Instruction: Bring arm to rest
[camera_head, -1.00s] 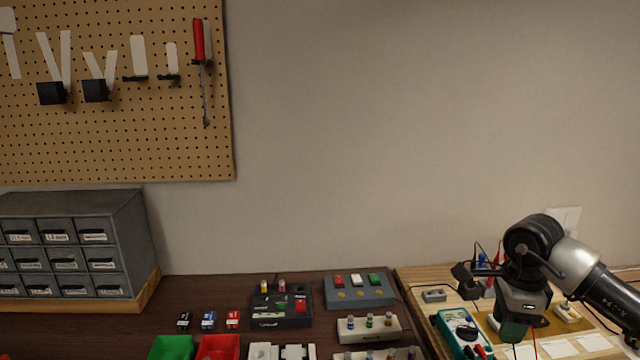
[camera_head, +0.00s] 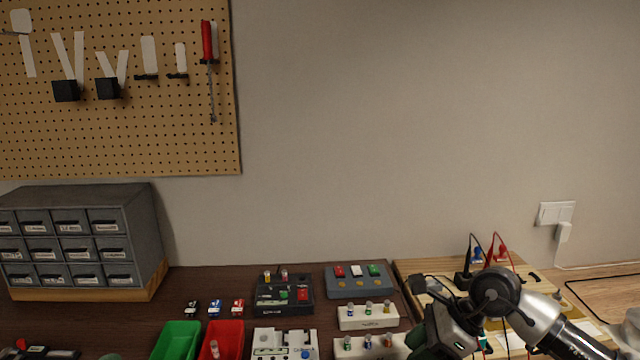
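My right arm comes in from the lower right, with a black wrist joint and a grey-white link. My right gripper (camera_head: 447,337) hangs at the bottom edge, over the gap between the white pedal blocks and the wooden board (camera_head: 408,270). Its fingertips are hidden or cut off, so I cannot tell whether it is open or holds anything. My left gripper is not in view.
Pedal boxes (camera_head: 359,281) and white blocks (camera_head: 368,317) stand left of the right gripper. Green (camera_head: 176,340) and red (camera_head: 226,340) bins, a drawer cabinet (camera_head: 80,240) and a pegboard (camera_head: 110,140) are farther left.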

